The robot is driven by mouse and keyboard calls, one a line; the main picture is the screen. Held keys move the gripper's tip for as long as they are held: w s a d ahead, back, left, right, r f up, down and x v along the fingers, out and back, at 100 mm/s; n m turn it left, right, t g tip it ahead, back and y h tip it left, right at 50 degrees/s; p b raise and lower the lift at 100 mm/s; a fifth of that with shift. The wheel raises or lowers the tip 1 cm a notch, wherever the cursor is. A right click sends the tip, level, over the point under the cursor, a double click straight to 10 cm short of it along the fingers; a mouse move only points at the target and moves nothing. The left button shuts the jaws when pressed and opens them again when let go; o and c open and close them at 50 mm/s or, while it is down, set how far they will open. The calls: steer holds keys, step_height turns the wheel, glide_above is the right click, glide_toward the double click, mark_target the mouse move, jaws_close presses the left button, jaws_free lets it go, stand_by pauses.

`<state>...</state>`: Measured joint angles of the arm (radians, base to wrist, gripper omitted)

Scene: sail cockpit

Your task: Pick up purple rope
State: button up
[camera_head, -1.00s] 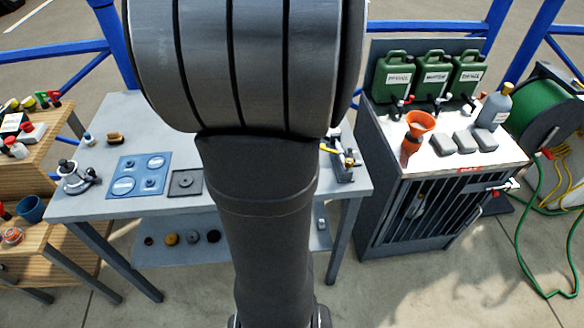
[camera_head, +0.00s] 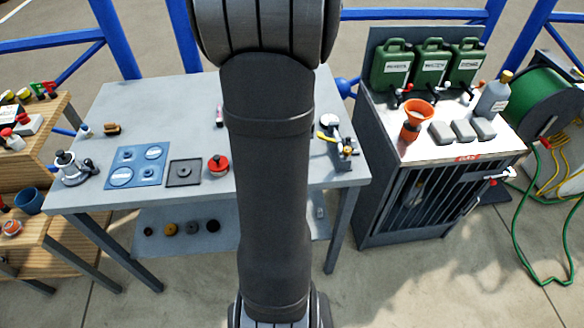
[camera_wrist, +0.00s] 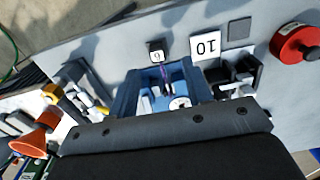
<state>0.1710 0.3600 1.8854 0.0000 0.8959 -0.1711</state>
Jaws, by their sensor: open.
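A thin purple strand, which looks like the purple rope (camera_wrist: 163,74), shows in the wrist view at a blue holder (camera_wrist: 194,84) on the grey bench. It is small, and I cannot make out its ends. My gripper (camera_wrist: 165,82) is open, with dark fingers to the left and right of the blue holder. It appears to be above the holder, with nothing visibly gripped. In the head view my arm hides the rope, the holder and the gripper.
A "10" card (camera_wrist: 206,46), a "6" block (camera_wrist: 157,50) and a red round part (camera_wrist: 296,42) are near the holder. An orange funnel (camera_head: 418,112) and green jugs (camera_head: 430,63) stand on the right cabinet. The bench's left rear (camera_head: 165,98) is mostly clear.

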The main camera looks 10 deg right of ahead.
steer(key=shift+w+d+f, duration=0.1)
steer(key=shift+d+f, duration=0.05)
steer(key=shift+f, duration=1.2)
steer(key=shift+w+d+f, duration=0.1)
steer(key=shift+f, duration=1.2)
steer(key=shift+c, duration=0.3)
jaws_close()
